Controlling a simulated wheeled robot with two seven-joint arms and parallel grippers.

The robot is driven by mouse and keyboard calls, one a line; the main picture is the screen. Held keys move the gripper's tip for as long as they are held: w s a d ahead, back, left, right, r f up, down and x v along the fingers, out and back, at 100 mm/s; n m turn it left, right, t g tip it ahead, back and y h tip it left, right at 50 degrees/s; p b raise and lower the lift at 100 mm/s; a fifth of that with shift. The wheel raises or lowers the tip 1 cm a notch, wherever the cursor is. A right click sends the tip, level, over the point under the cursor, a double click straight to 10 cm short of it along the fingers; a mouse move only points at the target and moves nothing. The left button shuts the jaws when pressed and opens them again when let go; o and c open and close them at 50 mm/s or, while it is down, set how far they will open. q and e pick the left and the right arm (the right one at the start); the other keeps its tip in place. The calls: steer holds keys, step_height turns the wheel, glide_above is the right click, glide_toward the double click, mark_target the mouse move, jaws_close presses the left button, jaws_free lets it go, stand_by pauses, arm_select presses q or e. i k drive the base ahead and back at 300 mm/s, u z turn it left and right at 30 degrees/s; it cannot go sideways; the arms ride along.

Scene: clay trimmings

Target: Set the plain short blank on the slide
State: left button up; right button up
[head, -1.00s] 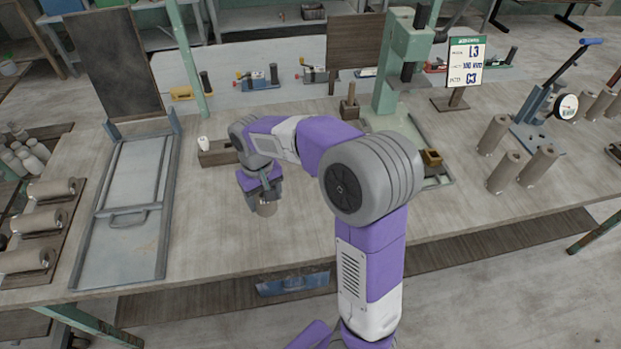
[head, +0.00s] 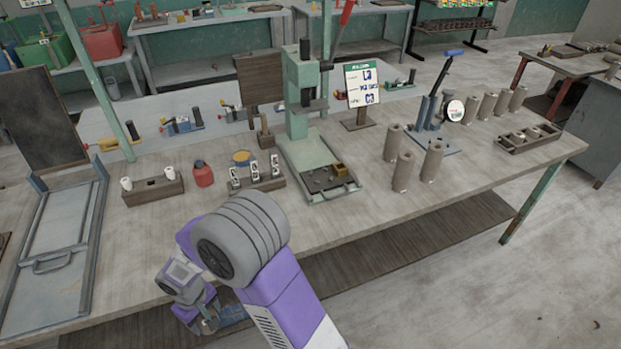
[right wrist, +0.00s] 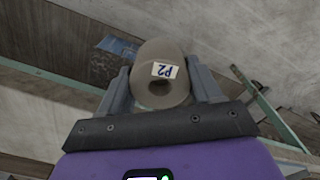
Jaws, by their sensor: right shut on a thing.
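My right gripper (right wrist: 162,92) is shut on a short grey-brown clay blank (right wrist: 148,62) with a hole in its end and a "P2" label, seen in the right wrist view. In the head view my right gripper (head: 207,322) is low in front of the table's front edge; the blank is hard to make out there. A green press (head: 300,112) stands on the table, with a dark plate (head: 322,181) and a small brass block (head: 340,169) on its base. A grey metal frame with a handle (head: 45,262) lies at the left. I cannot tell which part is the slide. My left gripper is not in view.
A wooden block (head: 153,192) with white pegs, a red jar (head: 203,175) and a labelled rack (head: 258,183) stand left of the press. Several clay cylinders (head: 432,160) stand right of it, near a blue-handled tool (head: 432,112). The front right tabletop is clear.

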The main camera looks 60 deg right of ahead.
mark_target(321, 177)
steer(key=u, duration=1.95)
steer(key=k, duration=1.8)
steer(key=z, duration=1.5)
